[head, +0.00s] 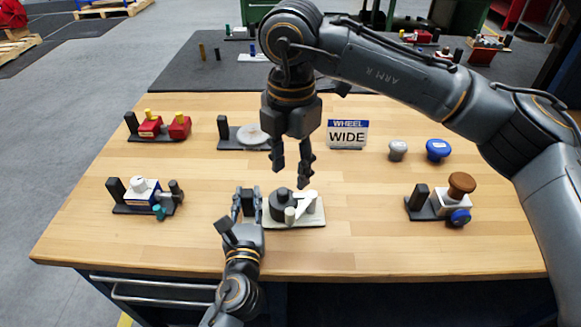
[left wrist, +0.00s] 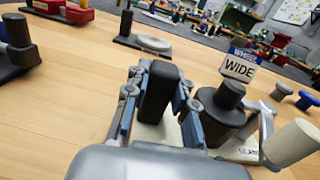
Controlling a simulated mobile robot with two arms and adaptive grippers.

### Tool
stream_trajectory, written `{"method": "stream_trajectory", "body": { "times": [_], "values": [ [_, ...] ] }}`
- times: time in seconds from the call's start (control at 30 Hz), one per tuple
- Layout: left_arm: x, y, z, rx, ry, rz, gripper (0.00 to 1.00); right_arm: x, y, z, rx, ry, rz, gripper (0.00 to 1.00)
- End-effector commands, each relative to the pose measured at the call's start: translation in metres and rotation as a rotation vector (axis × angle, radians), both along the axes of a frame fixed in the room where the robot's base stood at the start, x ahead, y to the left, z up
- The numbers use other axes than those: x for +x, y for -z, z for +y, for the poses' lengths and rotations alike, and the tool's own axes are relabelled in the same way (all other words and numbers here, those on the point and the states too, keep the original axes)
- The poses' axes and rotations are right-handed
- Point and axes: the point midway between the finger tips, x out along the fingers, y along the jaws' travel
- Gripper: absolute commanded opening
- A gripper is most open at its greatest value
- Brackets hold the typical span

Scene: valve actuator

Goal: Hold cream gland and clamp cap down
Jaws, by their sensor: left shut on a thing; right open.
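The cream gland fixture has a cream base plate (head: 315,219) at the middle front of the table. On it are a dark round body (head: 281,207), a white lever-like part (head: 306,202) and a short cream cylinder (head: 290,215). The cream cylinder is large at the right of the left wrist view (left wrist: 292,142). My left gripper (head: 247,199) is shut on the fixture's upright dark post (left wrist: 160,92), at its left end. My right gripper (head: 291,172) is open and empty, pointing down above the dark body. I cannot tell whether the cap is clamped.
A "WHEEL WIDE" sign (head: 347,134) stands behind. Other fixtures include a red one (head: 165,127), a blue-white one (head: 145,193), a grey disc one (head: 250,136) and a brown-knobbed one (head: 455,198). Grey (head: 397,150) and blue (head: 438,150) knobs stand at right. Wood beside the fixture is clear.

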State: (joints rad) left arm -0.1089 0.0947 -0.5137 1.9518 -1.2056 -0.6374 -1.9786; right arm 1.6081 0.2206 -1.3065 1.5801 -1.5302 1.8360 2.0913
Motion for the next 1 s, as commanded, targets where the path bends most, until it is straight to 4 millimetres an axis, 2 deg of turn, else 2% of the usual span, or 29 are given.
{"method": "stream_trajectory", "body": {
  "times": [0.13, 0.17, 0.27, 0.57, 0.67, 0.77, 1.0],
  "values": [
    [0.0, -0.002, 0.0, -0.003, 0.001, -0.004, 0.0, 0.0, 0.0, 0.0, 0.0, 0.0, 0.0, 0.43],
    [0.0, -0.002, 0.0, -0.003, 0.001, -0.004, 0.31, 0.0, 0.0, 0.0, 0.0, 0.0, 0.0, 0.43],
    [0.0, -0.002, 0.0, -0.002, 0.0, -0.003, 0.51, 0.0, 0.0, 0.0, 0.0, 0.0, 0.0, 0.43],
    [0.0, -0.001, 0.0, -0.001, 0.0, -0.001, 0.52, 0.0, 0.0, 0.0, 0.0, 0.0, 0.0, 0.43],
    [-0.006, 0.0, -0.001, 0.0, 0.001, 0.0, 0.52, 0.0, 0.0, 0.0, 0.0, 0.0, 0.0, 0.43],
    [-0.02, 0.001, -0.002, -0.001, 0.002, 0.002, 0.52, 0.0, 0.001, 0.0, 0.0, 0.0, 0.0, 0.43],
    [-0.072, 0.001, -0.005, -0.001, 0.001, 0.004, 0.52, 0.0, 0.0, 0.0, 0.0, 0.0, 0.0, 0.43]
  ]
}}
